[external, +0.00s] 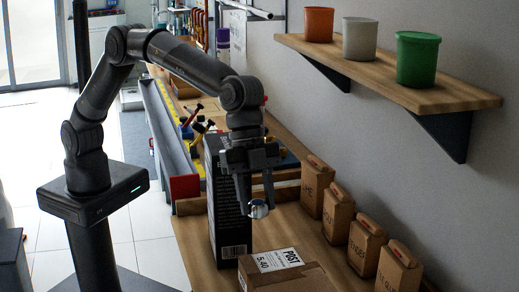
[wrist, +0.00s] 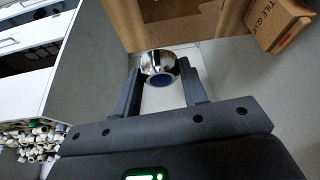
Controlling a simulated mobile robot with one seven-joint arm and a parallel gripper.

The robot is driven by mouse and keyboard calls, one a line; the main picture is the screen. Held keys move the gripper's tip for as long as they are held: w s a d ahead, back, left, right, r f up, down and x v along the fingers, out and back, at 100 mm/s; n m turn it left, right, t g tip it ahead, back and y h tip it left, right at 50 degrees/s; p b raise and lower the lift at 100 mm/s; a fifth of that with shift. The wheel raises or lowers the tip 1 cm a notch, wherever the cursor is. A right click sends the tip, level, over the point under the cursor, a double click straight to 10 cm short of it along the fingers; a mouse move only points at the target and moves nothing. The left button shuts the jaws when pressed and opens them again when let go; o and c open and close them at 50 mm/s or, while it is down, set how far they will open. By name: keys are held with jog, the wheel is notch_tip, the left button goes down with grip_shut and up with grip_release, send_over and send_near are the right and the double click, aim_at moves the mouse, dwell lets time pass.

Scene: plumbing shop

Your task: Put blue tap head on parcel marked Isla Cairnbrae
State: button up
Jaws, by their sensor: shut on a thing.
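My gripper (external: 257,200) is shut on the tap head (external: 258,208), a small rounded chrome piece. In the wrist view the tap head (wrist: 159,66) sits between the fingertips of my gripper (wrist: 160,84), with a dark blue face showing. It is held in the air. A cardboard parcel (external: 310,281) with a white label reading POST and 5.40 lies below and slightly right of it in the external view, apart from it. I cannot read the name on the parcel. Its near part is cut off by the frame.
A tall black box (external: 228,215) stands close to the left of my gripper. Several small brown cartons (external: 338,212) line the wall side of the wooden bench; one reading TILE GLUE (wrist: 277,22) shows in the wrist view. A wall shelf (external: 400,80) holds orange, white and green pots.

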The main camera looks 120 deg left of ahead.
jog(key=s+d+f+n+y, duration=0.1)
jog(key=s+d+f+n, duration=0.2)
jog(key=s+d, duration=0.5)
send_over(258, 273)
jog(key=s, duration=0.2)
jog(key=shift+t, duration=0.3)
jog(key=f, duration=0.6)
jog(key=shift+w+a+f, duration=0.2)
jog(key=shift+a+f, duration=0.1)
jog(key=shift+f, duration=0.1)
jog(key=shift+w+f, duration=0.1)
jog(key=shift+f, duration=1.9)
jog(key=shift+f, duration=0.2)
jog(key=o, duration=1)
